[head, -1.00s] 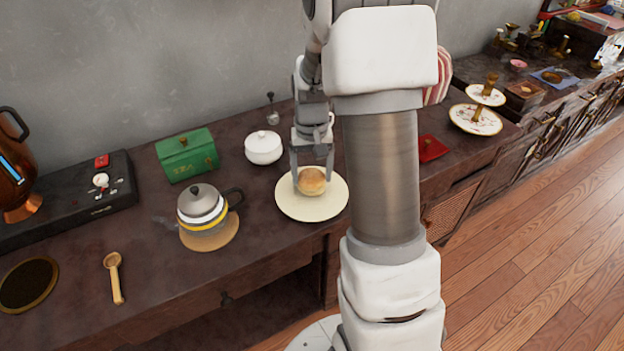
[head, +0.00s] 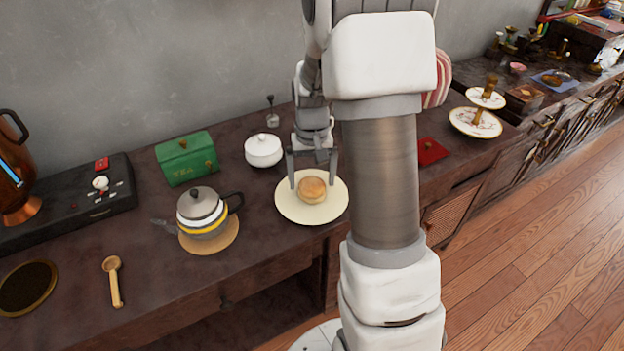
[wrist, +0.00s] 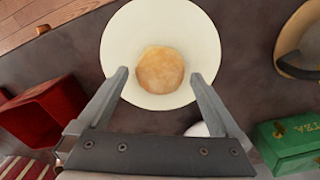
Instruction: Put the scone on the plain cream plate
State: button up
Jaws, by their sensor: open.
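The scone (head: 311,189) is a round golden-brown bun lying on the plain cream plate (head: 290,209), close to its middle. In the wrist view the scone (wrist: 160,70) also rests well inside the rim of the cream plate (wrist: 120,50). My gripper (head: 313,183) is open and empty just above and behind the scone. In the wrist view the two fingertips (wrist: 158,76) are spread wider than the scone, with gaps on both sides. Nothing hides the scone in either view.
A teapot (head: 203,212) on a round mat, a green tea box (head: 187,158) and a white lidded pot (head: 263,150) stand left of the plate. A wooden spoon (head: 113,281) lies further left. A red item (head: 432,151) lies right, and a tiered stand (head: 475,122) beyond.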

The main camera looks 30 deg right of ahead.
aim_at(312, 183)
notch_tip(312, 183, up, 11)
jog(key=p, duration=0.3)
jog(key=s+a+r+n+t, duration=0.2)
jog(key=s+a+r, duration=0.4)
jog(key=r, duration=0.3)
jog(key=s+a+r+n+t, duration=0.1)
jog(key=s+a, duration=0.2)
jog(key=s, duration=0.3)
jog(key=s+a+r+n+t, duration=0.1)
jog(key=s+a+r+t, duration=0.1)
jog(key=s, duration=0.5)
jog(key=shift+a+t, duration=0.3)
jog(key=shift+a, duration=0.45)
notch_tip(312, 183, up, 12)
jog(key=p, duration=1.1)
jog(key=shift+w+r+p, duration=0.1)
jog(key=shift+r+p, duration=0.05)
jog(key=shift+p, duration=0.15)
jog(key=shift+c, duration=0.2)
